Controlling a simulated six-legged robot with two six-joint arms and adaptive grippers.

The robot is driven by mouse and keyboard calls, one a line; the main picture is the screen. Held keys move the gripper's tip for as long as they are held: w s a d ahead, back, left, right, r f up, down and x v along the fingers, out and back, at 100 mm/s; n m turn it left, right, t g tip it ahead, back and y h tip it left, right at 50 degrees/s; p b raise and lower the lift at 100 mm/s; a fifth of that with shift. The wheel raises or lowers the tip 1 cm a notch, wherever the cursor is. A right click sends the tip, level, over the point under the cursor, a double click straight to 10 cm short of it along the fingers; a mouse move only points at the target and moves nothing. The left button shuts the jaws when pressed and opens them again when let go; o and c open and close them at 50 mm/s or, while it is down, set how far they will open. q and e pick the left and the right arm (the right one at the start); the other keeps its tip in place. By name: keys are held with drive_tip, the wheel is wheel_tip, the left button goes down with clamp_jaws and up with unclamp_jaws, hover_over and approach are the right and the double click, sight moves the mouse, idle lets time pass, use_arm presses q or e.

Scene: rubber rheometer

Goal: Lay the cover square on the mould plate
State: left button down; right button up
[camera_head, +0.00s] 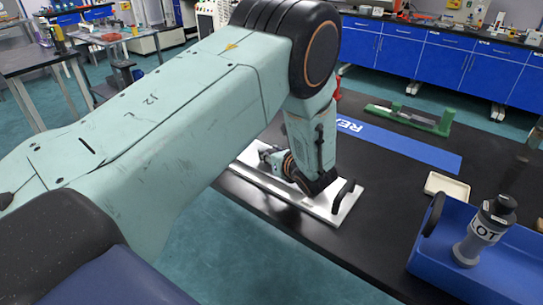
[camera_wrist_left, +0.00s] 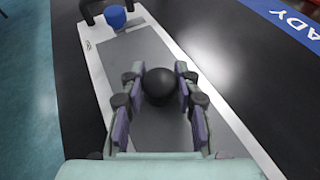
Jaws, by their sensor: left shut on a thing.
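The long white mould plate (camera_head: 328,207) lies on the black table, with a black handle (camera_head: 346,195) at its near right end. In the left wrist view, its white rim (camera_wrist_left: 228,115) borders a grey flat surface (camera_wrist_left: 135,55). My left gripper (camera_head: 267,154) is low over the plate, partly hidden by my arm in the head view. In the left wrist view, my left gripper (camera_wrist_left: 160,95) has its fingers on both sides of a round black knob (camera_wrist_left: 159,83) and is shut on it. I cannot tell the cover's edges from the grey surface. My right gripper is not in view.
A blue tray (camera_head: 492,280) with a grey LOT bottle (camera_head: 484,236) stands at the right. A small cream dish (camera_head: 447,187), a blue lettered mat (camera_head: 410,150) and a green fixture (camera_head: 415,118) lie behind. A blue knob (camera_wrist_left: 115,16) stands at the plate's far end.

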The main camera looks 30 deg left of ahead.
use_arm(q)
drive_tip(key=shift+w+a+f, duration=0.15)
drive_tip(key=shift+a+f, duration=0.05)
drive_tip(key=shift+f, duration=0.2)
drive_tip(key=c, duration=1.4)
unclamp_jaws()
drive_tip(key=shift+a+f, duration=0.1)
drive_tip(key=o, duration=0.4)
drive_tip(key=shift+d+r, duration=0.25)
drive_tip(key=shift+f, duration=0.1)
drive_tip(key=shift+a, duration=0.15)
